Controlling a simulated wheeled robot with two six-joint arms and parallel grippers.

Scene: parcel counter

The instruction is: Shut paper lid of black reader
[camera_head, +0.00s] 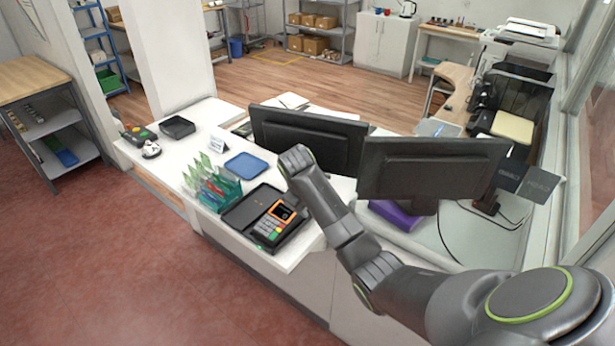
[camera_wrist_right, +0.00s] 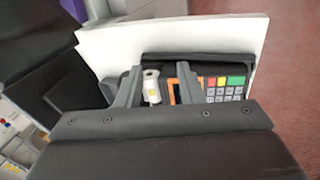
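The black card reader (camera_head: 275,222) has an orange-framed screen and coloured keys. The paper lid is not clearly distinguishable there. My right gripper (camera_wrist_right: 159,70) is open, its fingers apart above the roll end of the reader. Whether they touch it is unclear. My left gripper is out of view.
Two monitors (camera_head: 308,137) (camera_head: 428,168) stand close behind my right arm. A green holder (camera_head: 217,190), a blue tray (camera_head: 246,166), a black tray (camera_head: 177,126) and another terminal (camera_head: 137,132) occupy the white counter (camera_head: 213,115). The red floor in front is clear.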

